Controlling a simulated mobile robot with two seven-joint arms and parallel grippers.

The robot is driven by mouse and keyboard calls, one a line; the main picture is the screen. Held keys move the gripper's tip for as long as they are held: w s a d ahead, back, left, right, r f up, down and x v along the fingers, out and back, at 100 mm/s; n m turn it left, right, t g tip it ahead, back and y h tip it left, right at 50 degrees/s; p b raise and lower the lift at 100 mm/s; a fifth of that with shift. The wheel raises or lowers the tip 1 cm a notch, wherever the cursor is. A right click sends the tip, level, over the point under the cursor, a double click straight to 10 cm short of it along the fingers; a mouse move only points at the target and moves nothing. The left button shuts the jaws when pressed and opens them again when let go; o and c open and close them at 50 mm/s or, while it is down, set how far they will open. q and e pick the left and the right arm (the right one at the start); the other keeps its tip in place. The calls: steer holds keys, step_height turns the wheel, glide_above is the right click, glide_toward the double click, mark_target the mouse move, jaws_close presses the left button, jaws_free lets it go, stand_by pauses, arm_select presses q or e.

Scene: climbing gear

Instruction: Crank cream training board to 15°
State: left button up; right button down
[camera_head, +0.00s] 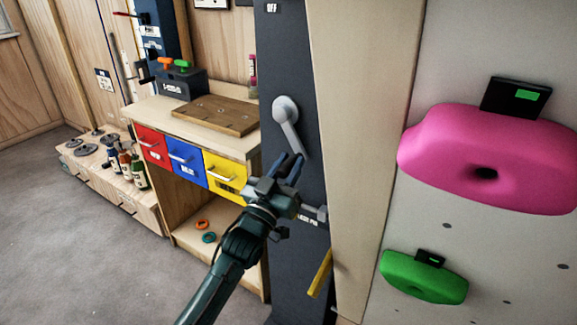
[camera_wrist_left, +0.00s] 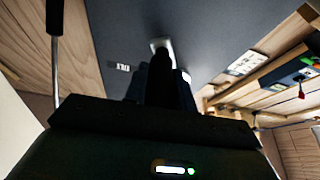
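The crank (camera_head: 289,125) is a pale grey arm on a round hub, on the dark upright post (camera_head: 285,60). Its arm hangs down and slightly right. My left gripper (camera_head: 287,165) is at the crank's lower end. In the left wrist view the grey crank tip (camera_wrist_left: 160,44) shows just beyond a dark shape between my fingers (camera_wrist_left: 160,80); whether they grip it is unclear. The cream training board (camera_head: 358,120) stands right of the post, with its pale face (camera_head: 450,50) carrying a pink hold (camera_head: 490,155) and a green hold (camera_head: 425,277). My right gripper is not in view.
A yellow bar (camera_head: 320,273) sticks out low beside the board. Left of the post is a wooden bench (camera_head: 185,120) with red, blue and yellow drawers and a wooden board (camera_head: 215,114) on top. Bottles (camera_head: 132,168) stand on a low unit. Grey floor (camera_head: 80,250) is clear at left.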

arm_select(q)
jaws_close()
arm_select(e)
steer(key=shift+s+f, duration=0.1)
arm_select(q)
steer(key=shift+w+a+f+m, duration=0.2)
steer(key=shift+a+m, duration=0.1)
steer(key=shift+m, duration=0.2)
